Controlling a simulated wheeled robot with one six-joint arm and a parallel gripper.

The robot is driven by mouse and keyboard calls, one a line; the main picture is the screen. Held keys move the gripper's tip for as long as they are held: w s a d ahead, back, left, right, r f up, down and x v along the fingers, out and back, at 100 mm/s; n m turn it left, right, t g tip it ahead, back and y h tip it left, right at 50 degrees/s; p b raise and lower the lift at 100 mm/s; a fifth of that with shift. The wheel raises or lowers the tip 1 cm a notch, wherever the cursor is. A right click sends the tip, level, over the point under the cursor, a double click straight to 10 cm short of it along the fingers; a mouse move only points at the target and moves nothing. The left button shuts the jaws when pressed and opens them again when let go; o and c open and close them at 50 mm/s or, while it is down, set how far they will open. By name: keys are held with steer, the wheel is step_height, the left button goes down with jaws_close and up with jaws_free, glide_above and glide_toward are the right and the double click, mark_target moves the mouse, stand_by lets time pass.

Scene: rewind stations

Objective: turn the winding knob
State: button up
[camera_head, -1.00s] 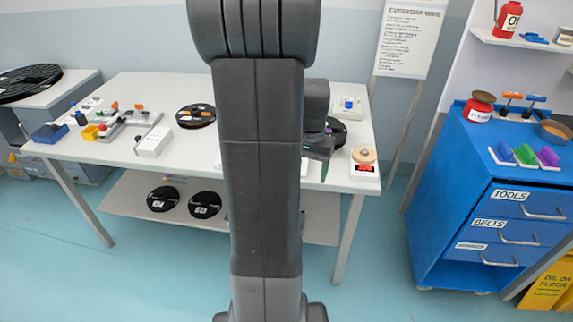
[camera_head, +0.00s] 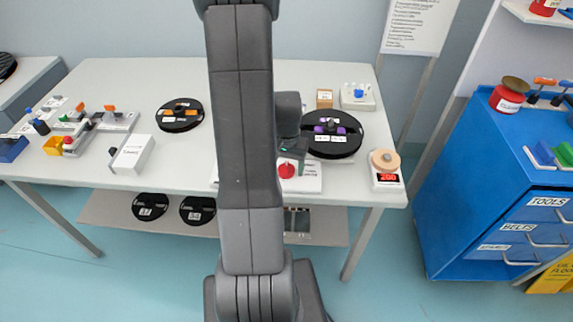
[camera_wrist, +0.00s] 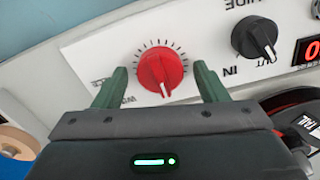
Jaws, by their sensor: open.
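The red winding knob (camera_wrist: 162,72) sits on a white panel with a ring of tick marks, and its white pointer line faces the lower part of the wrist view. In the head view the red knob (camera_head: 287,170) is on the front of the white box (camera_head: 310,178) at the table's front edge. My gripper (camera_wrist: 155,88) is open, with one green finger on each side of the knob. A gap shows between each finger and the knob in the picture.
A black knob (camera_wrist: 254,38) and a red digital display (camera_wrist: 311,50) are beside the red knob on the panel. A black reel with purple parts (camera_head: 333,134) lies behind the box. A scale reading 200 (camera_head: 387,177) stands at the table's right corner.

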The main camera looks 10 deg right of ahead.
steer(key=c, duration=1)
steer(key=shift+n, duration=0.3)
steer(key=n+b, duration=0.2)
steer(key=n, duration=0.1)
steer(key=shift+n+b, duration=0.6)
steer(key=shift+n, duration=1.9)
steer(key=o, duration=1)
